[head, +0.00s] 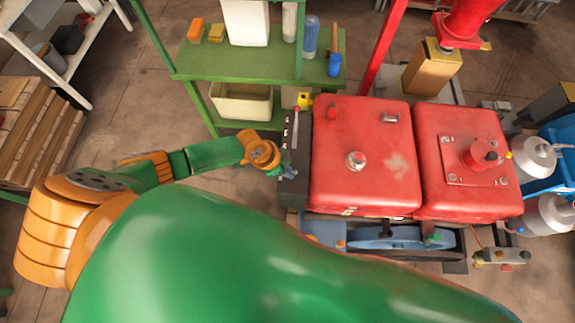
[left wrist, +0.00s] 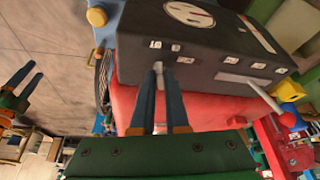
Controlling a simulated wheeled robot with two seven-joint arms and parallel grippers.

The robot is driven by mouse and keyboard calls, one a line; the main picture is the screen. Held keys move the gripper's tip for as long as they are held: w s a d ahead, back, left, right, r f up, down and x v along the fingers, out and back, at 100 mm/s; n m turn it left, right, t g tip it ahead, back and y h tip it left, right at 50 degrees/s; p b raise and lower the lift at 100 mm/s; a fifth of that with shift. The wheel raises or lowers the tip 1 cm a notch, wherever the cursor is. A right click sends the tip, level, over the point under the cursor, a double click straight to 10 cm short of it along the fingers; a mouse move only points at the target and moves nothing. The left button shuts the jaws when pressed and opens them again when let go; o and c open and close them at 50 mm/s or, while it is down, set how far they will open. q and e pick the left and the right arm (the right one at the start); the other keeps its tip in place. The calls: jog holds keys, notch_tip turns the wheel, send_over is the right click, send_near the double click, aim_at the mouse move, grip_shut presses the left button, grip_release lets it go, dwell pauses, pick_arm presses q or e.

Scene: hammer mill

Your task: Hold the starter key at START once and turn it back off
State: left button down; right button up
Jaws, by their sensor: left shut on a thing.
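The starter key (left wrist: 159,68) is a small pale piece on the face of the dark control box (left wrist: 215,55), among small white labels. My left gripper (left wrist: 160,73) is shut on it, with both blue fingertips at the key. The fingers hide most of the key, so its exact turn is hard to read. In the head view my left gripper (head: 275,170) is at the left side of the dark control box (head: 293,185), partly hidden by its own wrist. My right gripper (left wrist: 36,68) shows only in the left wrist view, at far left, with its fingers apart and empty.
A round gauge (left wrist: 188,13) is on the box. The red engine housing (head: 365,155) adjoins the box. A green shelf (head: 240,62) with bottles and a bin stands behind.

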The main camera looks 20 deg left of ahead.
pick_arm(q)
jog(key=shift+n, duration=0.4)
jog(key=c, duration=0.9)
grip_release()
jog(key=shift+s+r+p, duration=0.1)
jog(key=shift+r+p, duration=0.25)
jog(key=shift+r, duration=0.05)
jog(key=p+v, duration=0.1)
jog(key=v, duration=0.5)
jog(key=shift+s+a+r, duration=0.1)
jog(key=shift+s+a, duration=0.05)
